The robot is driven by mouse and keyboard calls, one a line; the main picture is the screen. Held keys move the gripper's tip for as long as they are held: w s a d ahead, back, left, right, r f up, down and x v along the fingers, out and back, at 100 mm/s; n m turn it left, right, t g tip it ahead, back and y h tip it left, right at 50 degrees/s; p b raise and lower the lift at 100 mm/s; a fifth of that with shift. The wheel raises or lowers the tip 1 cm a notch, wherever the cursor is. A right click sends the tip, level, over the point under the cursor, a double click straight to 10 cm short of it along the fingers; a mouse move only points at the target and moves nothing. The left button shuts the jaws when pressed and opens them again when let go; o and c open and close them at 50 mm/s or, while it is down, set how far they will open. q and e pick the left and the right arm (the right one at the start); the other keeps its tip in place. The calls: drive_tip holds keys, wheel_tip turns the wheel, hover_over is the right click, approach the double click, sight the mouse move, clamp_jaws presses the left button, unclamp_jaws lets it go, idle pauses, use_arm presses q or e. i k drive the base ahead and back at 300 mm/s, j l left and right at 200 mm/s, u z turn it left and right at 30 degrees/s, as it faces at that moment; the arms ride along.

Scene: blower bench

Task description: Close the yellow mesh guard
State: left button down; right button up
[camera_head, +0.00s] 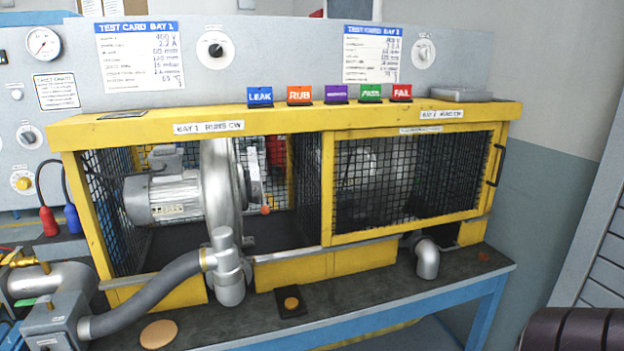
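The yellow mesh guard (328,190) is a yellow-framed panel with dark wire mesh. It covers the right half of a yellow cage (290,117) on the bench. A dark handle (497,165) shows at its right edge. The left half of the cage front is open, and a silver blower (222,190) with its grey motor (162,198) shows there with no mesh in front. Behind the guard's mesh another machine is only dimly seen. Neither of my grippers is in view.
A grey hose (150,295) and the blower's metal outlet (228,265) stand in front of the cage's lower left. A metal elbow pipe (427,258) sticks out at the lower right. Coloured tags (300,95) stand on top. The bench's front right (455,278) is mostly clear.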

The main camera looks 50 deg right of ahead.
sight(329, 136)
drive_tip(key=z, duration=2.15)
